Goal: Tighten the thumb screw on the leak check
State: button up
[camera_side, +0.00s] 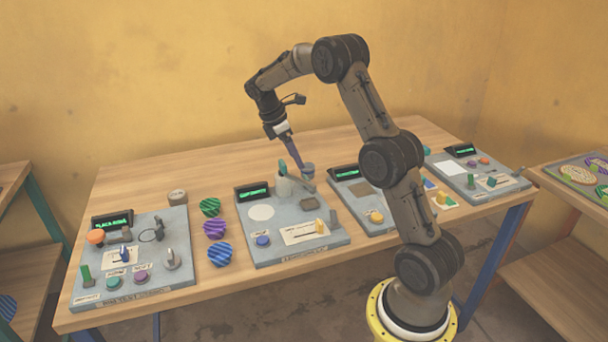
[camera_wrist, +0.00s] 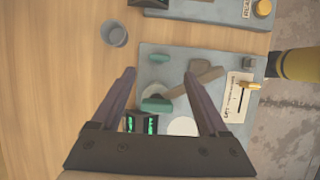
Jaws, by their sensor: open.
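My gripper (camera_side: 300,164) is open and points down over the back of the second panel from the left (camera_side: 284,212). In the wrist view its two fingers (camera_wrist: 160,78) stand apart, with nothing held between them. A teal winged or bar-shaped piece (camera_wrist: 156,105) shows between the fingers, lower in that view; a smaller teal piece (camera_wrist: 160,57) lies beyond the fingertips. A brown-grey bar (camera_wrist: 205,79) lies beside them. In the side view a teal piece (camera_side: 283,167) rises by a pale cylinder (camera_side: 284,187). Labels are too small to tell which part is the thumb screw.
A grey cup (camera_side: 308,169) stands behind the panel; it also shows in the wrist view (camera_wrist: 114,34). Other panels stand at left (camera_side: 180,240) and right (camera_side: 465,190). Striped discs (camera_side: 215,229) lie between the left two panels.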

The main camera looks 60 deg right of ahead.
aim_at(306, 177)
jog(key=x, duration=0.8)
jog(key=shift+r, duration=0.1)
grip_shut()
